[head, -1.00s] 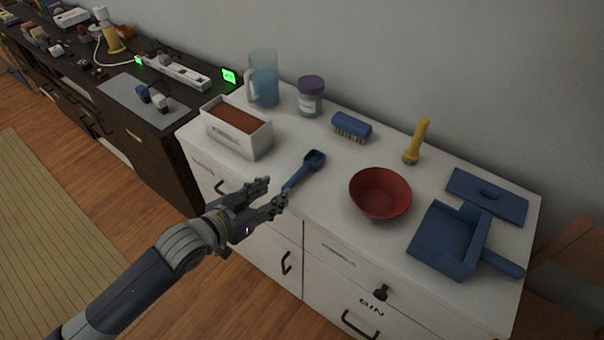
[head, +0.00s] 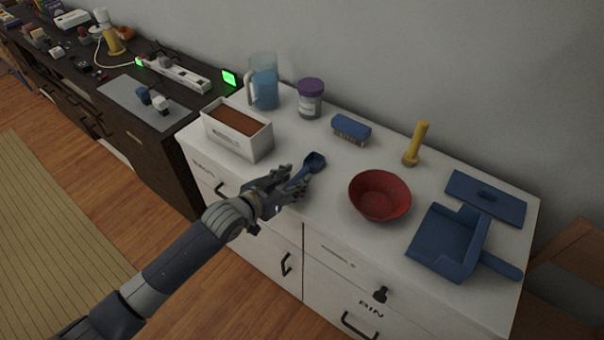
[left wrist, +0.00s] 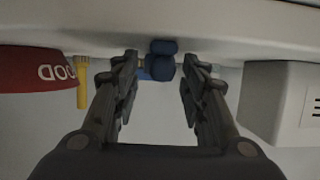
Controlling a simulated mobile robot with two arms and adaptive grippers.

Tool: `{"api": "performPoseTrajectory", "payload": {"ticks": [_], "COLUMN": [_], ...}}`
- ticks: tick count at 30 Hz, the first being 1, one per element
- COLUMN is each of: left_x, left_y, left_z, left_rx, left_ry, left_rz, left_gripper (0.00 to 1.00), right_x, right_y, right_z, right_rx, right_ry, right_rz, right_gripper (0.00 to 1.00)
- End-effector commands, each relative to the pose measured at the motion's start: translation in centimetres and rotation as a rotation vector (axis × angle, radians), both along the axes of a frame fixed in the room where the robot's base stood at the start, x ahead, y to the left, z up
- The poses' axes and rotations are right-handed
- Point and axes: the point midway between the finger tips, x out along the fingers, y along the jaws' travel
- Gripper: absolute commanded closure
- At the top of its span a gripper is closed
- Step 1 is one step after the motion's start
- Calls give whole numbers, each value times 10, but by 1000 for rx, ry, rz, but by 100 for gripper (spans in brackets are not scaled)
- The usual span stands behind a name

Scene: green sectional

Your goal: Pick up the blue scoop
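The blue scoop (head: 315,160) lies on the white counter, its bowl toward the back and its handle toward the front edge. My left gripper (head: 296,184) is at the handle, partly covering it in the head view. In the left wrist view the two fingers of my left gripper (left wrist: 160,85) stand apart, with the blue scoop (left wrist: 162,67) showing in the gap between them. I see no clear contact of the fingers with the handle. My right gripper is not in view.
A white box with brown contents (head: 240,145) stands left of the scoop, and a red bowl (head: 380,208) stands to its right. A blue brush (head: 351,129), purple-lidded jar (head: 310,103) and blue pitcher (head: 264,85) are behind. A blue dustpan (head: 445,240) lies at right.

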Motion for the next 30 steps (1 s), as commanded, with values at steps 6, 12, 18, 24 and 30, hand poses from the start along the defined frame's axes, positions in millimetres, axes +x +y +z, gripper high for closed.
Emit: {"api": "performPoseTrajectory", "payload": {"ticks": [6, 12, 18, 24, 30], "left_x": [1, 1, 1, 1, 2], "left_y": [-1, -1, -1, -1, -1], "left_z": [-1, -1, -1, 0, 13], "left_rx": [0, 0, 0, 1, -1], "left_ry": [0, 0, 0, -1, -3], "left_rz": [0, 0, 0, 0, -1], "left_gripper": [60, 94, 100, 100, 100], "right_x": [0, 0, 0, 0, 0], "right_y": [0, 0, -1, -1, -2], "right_z": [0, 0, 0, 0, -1], "right_rx": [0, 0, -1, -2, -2], "right_ry": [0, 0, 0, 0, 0], "right_rz": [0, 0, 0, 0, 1], "right_gripper": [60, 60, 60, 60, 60]}}
